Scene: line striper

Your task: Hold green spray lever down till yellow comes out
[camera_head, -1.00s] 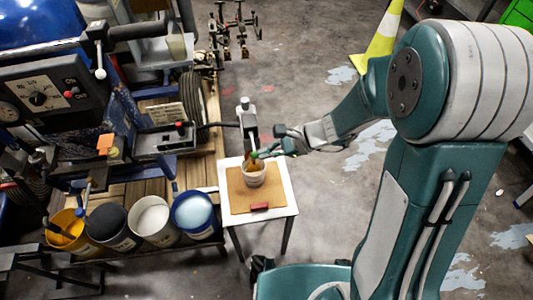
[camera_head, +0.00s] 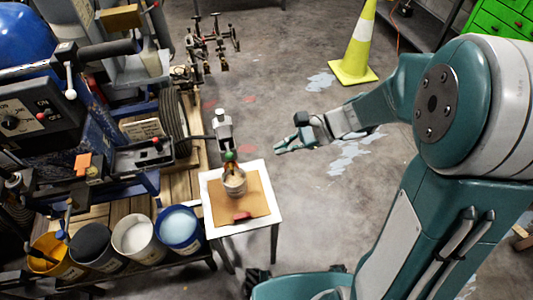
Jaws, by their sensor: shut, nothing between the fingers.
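The green spray lever (camera_head: 230,155) shows as a small green knob just above a small cup (camera_head: 235,184). The cup stands on a brown board on a small white table (camera_head: 262,171). A grey and white spray head (camera_head: 223,128) is right behind the lever. My gripper (camera_head: 278,150) is shut and empty, in the air to the right of the lever and apart from it. The cup's contents are too small to make out clearly; no yellow stream shows.
The line striper machine (camera_head: 60,120) fills the left side. Several paint buckets, one of them yellow (camera_head: 56,256), stand on a wooden pallet at lower left. A small red block (camera_head: 241,216) lies on the board. A yellow cone (camera_head: 356,50) stands behind my arm. The floor right of the table is clear.

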